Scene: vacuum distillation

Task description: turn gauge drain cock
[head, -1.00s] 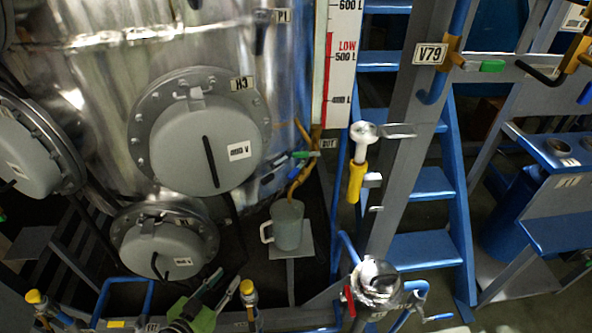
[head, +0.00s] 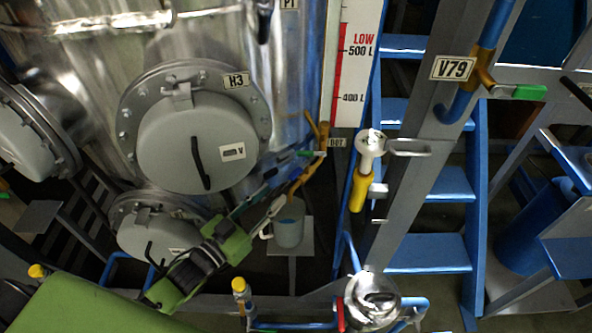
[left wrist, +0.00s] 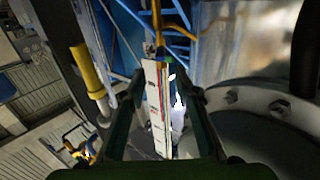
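The gauge drain cock (head: 306,153) shows in the head view as a small green lever on brass pipework below the level gauge (head: 352,70). A brass pipe (head: 303,178) slopes down from it towards a grey mug (head: 289,224). My left gripper (head: 278,188) is just left of and below the cock, fingers apart and pointing up and right. In the left wrist view the fingers (left wrist: 160,97) stand open, with the white gauge board (left wrist: 154,95) between them in the picture and brass pipework (left wrist: 157,18) beyond. I see no contact with the lever. My right gripper is out of view.
The mug stands on a small shelf (head: 306,248) close below the left gripper. The grey H3 hatch (head: 170,150) is left of the cock. A yellow-handled valve (head: 358,190) and blue ladder (head: 430,253) are to the right.

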